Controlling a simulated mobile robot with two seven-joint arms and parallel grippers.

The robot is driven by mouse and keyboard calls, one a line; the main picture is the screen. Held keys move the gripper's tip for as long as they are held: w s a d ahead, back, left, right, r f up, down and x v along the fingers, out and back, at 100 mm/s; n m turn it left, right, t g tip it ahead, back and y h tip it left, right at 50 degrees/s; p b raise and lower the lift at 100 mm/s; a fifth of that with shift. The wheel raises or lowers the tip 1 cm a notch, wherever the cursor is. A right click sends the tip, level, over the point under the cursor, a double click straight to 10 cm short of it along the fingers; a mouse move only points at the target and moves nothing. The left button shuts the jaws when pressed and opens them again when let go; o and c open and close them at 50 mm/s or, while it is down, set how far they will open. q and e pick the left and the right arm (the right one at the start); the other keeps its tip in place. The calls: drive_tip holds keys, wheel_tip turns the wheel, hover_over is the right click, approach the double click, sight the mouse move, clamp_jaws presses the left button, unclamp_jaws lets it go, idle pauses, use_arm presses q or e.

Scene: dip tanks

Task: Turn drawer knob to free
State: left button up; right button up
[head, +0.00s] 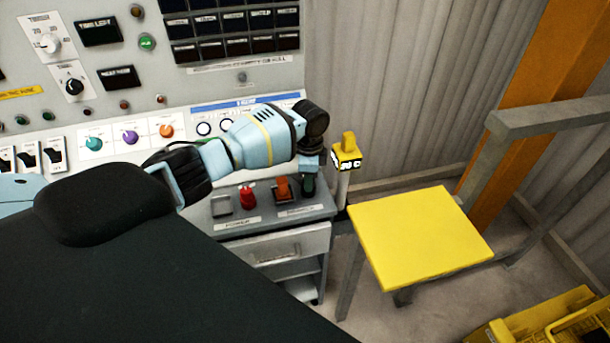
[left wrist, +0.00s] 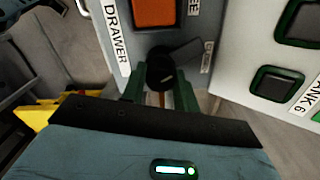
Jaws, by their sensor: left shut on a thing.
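The drawer knob (left wrist: 161,66) is dark and round in the left wrist view, on a grey panel face beside a "DRAWER" label (left wrist: 117,32). A second label ending in "EE" (left wrist: 207,50) sits on its other side. My left gripper (left wrist: 160,94) has its green fingers on either side of the knob and is shut on it. In the head view my left gripper (head: 308,184) reaches down at the console's right end and hides the knob. The knob's pointing direction is not clear. The drawer front (head: 285,248) with its handle is below. My right gripper is not in view.
An orange switch (head: 283,190) and a red knob (head: 247,195) sit left of my gripper on the console ledge. A yellow-topped post (head: 346,155) stands close on the right. A yellow table (head: 420,235) and an orange beam (head: 520,120) lie farther right.

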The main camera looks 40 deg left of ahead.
use_arm(q)
drive_tip(key=n+p, duration=0.1)
drive_tip(key=n, duration=0.1)
drive_tip(key=shift+r+n, duration=0.15)
drive_tip(key=shift+n, duration=0.25)
drive_tip(key=n+p, duration=0.1)
drive_tip(key=n, duration=0.1)
drive_tip(key=shift+n, duration=0.4)
drive_tip(key=n, duration=0.4)
drive_tip(key=shift+p, duration=0.4)
drive_tip(key=shift+f+n, duration=0.2)
drive_tip(key=shift+n, duration=1.1)
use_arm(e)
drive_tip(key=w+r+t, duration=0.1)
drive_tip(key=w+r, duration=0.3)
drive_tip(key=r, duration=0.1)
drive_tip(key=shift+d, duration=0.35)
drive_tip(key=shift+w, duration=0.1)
use_arm(q)
drive_tip(key=o, duration=1)
drive_tip(key=shift+r, duration=0.1)
